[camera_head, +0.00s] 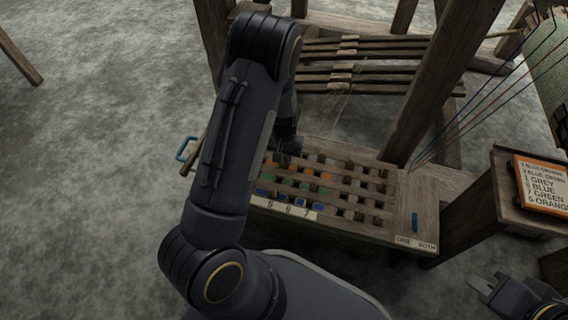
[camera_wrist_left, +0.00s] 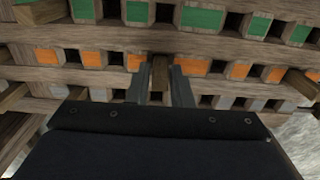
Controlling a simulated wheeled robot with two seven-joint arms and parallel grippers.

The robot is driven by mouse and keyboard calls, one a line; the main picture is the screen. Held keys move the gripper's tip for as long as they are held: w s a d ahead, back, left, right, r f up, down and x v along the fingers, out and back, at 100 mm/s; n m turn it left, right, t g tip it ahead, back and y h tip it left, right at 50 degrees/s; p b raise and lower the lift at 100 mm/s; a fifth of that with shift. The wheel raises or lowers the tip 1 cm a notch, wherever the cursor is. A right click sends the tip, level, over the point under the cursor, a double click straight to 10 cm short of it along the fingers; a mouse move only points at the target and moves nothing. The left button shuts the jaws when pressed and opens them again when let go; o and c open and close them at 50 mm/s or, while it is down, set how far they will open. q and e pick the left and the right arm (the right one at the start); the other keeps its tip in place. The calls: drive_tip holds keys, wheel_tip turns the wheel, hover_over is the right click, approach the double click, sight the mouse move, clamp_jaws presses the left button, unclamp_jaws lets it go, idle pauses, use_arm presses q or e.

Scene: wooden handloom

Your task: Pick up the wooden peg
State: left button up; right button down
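A plain wooden peg (camera_wrist_left: 159,74) sits in the peg board between the two fingers of my left gripper (camera_wrist_left: 158,82) in the left wrist view. The fingers stand close on either side of it; whether they press on it I cannot tell. In the head view my left gripper (camera_head: 287,150) is low over the back left part of the slatted wooden peg board (camera_head: 340,222), and the arm hides part of the board. The peg between the fingers cannot be made out there. My right gripper (camera_head: 489,286) is away at the lower right, fingers apart and empty.
Orange, green and blue pegs fill rows of the board, with a number strip (camera_head: 284,206) at its front. Loom posts (camera_head: 437,80) and wooden slats (camera_head: 375,70) stand behind. A wooden box with an orange list sign (camera_head: 540,185) is at the right.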

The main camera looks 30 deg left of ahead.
use_arm(q)
clamp_jaws()
